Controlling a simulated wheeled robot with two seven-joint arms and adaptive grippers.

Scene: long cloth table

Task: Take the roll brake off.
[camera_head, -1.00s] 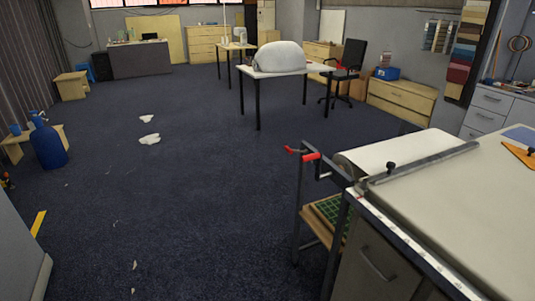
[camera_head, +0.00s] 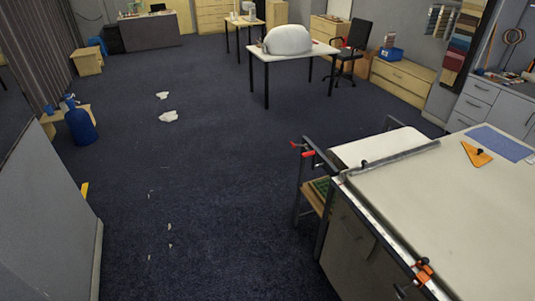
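The long cloth table (camera_head: 460,215) fills the right side of the view, with pale material on its top. At its far left end sits a wide white roll (camera_head: 375,146), partly hidden behind the table edge and a grey bar. Two red-tipped parts stick out left of the roll: a red handle (camera_head: 308,153) and a smaller red tip (camera_head: 296,144) on a dark lever. Which of them is the roll brake, and how it is set, is too small to tell. Neither of my grippers is in view.
A grey bar (camera_head: 400,157) lies across the tabletop. An orange clamp (camera_head: 424,272), an orange triangle (camera_head: 476,154) and a blue sheet (camera_head: 500,142) are on the table. Open carpet (camera_head: 210,190) lies left of it. A grey panel (camera_head: 45,220) stands at lower left.

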